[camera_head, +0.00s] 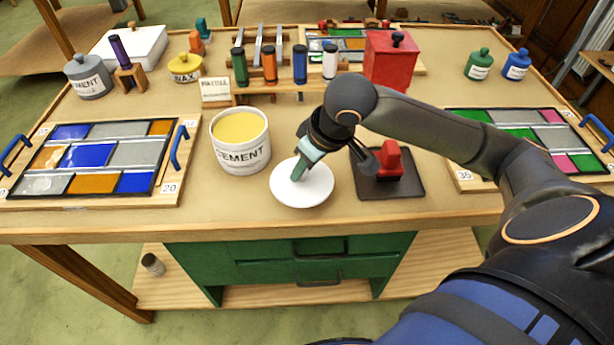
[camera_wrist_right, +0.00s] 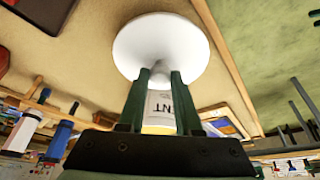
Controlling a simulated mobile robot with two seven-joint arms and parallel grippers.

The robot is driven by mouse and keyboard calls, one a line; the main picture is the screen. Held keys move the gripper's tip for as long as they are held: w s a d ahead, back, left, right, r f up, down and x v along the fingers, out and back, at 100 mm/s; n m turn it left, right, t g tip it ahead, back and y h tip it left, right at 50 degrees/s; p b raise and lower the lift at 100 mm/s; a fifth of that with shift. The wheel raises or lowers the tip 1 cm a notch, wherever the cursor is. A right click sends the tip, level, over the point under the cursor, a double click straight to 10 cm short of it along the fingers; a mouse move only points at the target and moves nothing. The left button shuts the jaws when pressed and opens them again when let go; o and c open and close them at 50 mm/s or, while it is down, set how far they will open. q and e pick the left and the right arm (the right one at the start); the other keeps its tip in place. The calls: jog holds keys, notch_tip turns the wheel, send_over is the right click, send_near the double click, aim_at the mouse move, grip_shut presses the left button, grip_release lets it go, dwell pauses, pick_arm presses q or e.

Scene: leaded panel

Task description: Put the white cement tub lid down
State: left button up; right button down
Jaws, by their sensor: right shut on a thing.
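The white cement tub lid (camera_head: 302,189) is a round white disc with a small knob, at the front middle of the table in the head view. My right gripper (camera_head: 299,172) comes down on it from above and is shut on its knob. In the right wrist view the lid (camera_wrist_right: 165,45) shows beyond the two green fingers of my right gripper (camera_wrist_right: 158,78), with the knob between them. From these views I cannot tell whether the lid touches the table. The white cement tub (camera_head: 241,150) stands open just left of the lid, with yellowish content. My left gripper is not in view.
A dark tray (camera_head: 407,187) with a red-handled block (camera_head: 389,160) lies close right of the lid. The table's front edge (camera_head: 240,228) is close below the lid. Bare tabletop (camera_head: 215,195) shows left of the lid.

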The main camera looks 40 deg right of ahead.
aim_at(307, 179)
jog(key=f, duration=0.3)
jog(key=shift+w+d+f+b, duration=0.1)
jog(key=shift+d+f+b, duration=0.2)
jog(key=shift+d+b, duration=0.1)
jog(key=shift+f, duration=0.15)
jog(key=shift+f, duration=0.1)
jog(key=c, duration=0.6)
grip_release()
jog(key=p+v, duration=0.2)
jog(key=v, duration=1)
jog(key=shift+p, duration=0.3)
